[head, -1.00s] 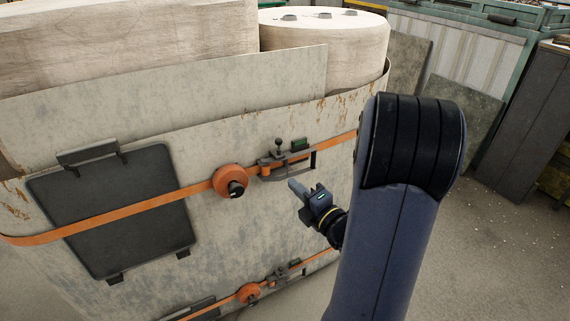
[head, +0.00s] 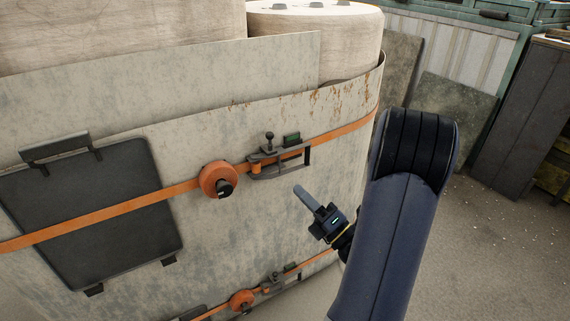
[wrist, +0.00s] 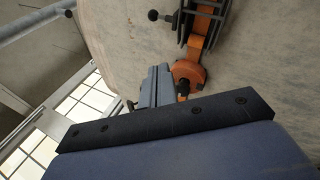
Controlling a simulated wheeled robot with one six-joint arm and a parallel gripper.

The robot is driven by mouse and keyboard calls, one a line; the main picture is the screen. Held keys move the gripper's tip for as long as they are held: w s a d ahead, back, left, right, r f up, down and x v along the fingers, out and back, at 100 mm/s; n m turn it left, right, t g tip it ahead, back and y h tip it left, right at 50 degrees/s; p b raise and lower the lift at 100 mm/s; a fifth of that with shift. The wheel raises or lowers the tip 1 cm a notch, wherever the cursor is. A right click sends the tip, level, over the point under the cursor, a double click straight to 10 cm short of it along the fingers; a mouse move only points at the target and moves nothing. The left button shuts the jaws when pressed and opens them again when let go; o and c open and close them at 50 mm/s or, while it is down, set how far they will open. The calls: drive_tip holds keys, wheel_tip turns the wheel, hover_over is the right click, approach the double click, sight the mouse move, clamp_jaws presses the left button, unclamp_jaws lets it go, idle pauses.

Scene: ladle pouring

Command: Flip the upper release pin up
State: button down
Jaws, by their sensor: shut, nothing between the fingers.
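The upper release pin (head: 269,138) is a small dark post with a round knob, standing on the upper latch (head: 280,162) on the orange strap. Beside the latch on the left is a round orange ratchet hub (head: 218,180) with a black knob. My gripper (head: 299,189) is shut and empty, below and slightly right of the latch, apart from it. In the wrist view, my gripper's fingers (wrist: 156,72) point toward the wall.
A lower strap carries a similar orange hub (head: 242,300) and latch near the bottom. A dark panel (head: 85,215) sits under the upper strap on the left. Open floor (head: 500,240) lies to the right of the worn curved wall (head: 210,130).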

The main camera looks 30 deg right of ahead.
sight(276, 150)
drive_tip(key=shift+d+r+p+x, duration=0.25)
drive_tip(key=shift+d+x, duration=0.15)
drive_tip(key=shift+x, duration=1.7)
drive_tip(key=shift+d+r+p+x, duration=0.15)
drive_tip(key=shift+d+p+x, duration=0.25)
drive_tip(key=shift+x, duration=1.7)
drive_tip(key=shift+d+r+p+x, duration=0.2)
drive_tip(key=shift+d+x, duration=0.25)
drive_tip(key=shift+x, duration=1.65)
drive_tip(key=shift+w, duration=0.15)
drive_tip(key=shift+r+b, duration=0.8)
drive_tip(key=shift+r, duration=0.3)
drive_tip(key=shift+f, duration=0.15)
